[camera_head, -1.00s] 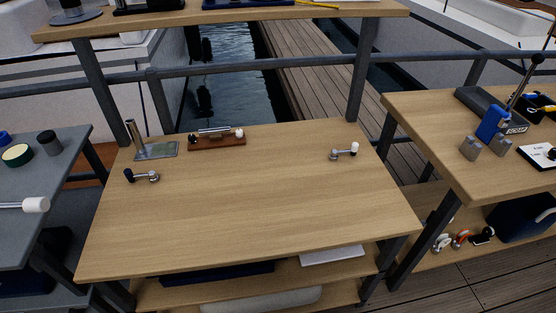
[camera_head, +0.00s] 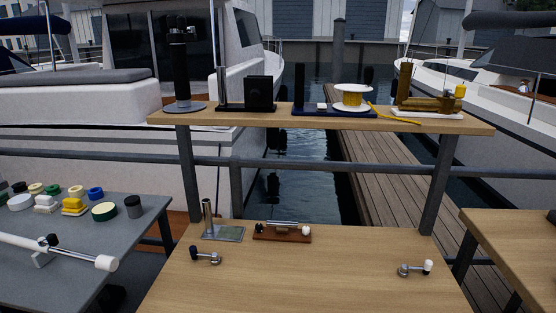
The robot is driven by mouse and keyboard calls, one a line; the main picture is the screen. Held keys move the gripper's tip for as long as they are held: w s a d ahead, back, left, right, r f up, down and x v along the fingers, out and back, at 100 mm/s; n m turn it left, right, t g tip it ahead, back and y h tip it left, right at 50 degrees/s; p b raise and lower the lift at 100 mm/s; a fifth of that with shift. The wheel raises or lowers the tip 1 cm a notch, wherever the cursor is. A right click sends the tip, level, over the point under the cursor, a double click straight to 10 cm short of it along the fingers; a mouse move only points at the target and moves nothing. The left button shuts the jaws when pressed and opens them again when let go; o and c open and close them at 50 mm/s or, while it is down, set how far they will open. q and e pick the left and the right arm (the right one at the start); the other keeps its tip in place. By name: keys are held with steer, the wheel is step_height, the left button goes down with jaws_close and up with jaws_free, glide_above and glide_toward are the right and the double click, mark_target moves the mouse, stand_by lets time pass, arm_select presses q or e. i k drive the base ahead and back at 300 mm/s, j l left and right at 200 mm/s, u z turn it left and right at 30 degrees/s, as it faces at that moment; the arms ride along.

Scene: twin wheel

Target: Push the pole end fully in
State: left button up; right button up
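A white pole (camera_head: 68,252) lies on the grey table at the left, with a thicker white end (camera_head: 107,263) towards the right, near the table's front edge. A dark clamp-like fitting (camera_head: 46,243) sits around the pole. The pole's left part runs out of the picture. I cannot tell how far the end sits in the pole. Neither of my grippers is in view.
The grey table (camera_head: 140,230) also holds several coloured round pieces. The wooden workbench (camera_head: 300,280) carries an angled metal tube (camera_head: 207,215), a small wooden block with fittings (camera_head: 282,231) and two crank handles. A shelf (camera_head: 330,121) with gear stands above. The bench's middle is clear.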

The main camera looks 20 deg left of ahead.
mark_target(103, 262)
steer(key=u, duration=1.6)
steer(key=k+l+z, duration=0.1)
steer(key=l+z, duration=0.15)
steer(key=l, duration=0.55)
steer(key=l+z, duration=0.25)
steer(key=l, duration=0.55)
steer(key=k, duration=0.05)
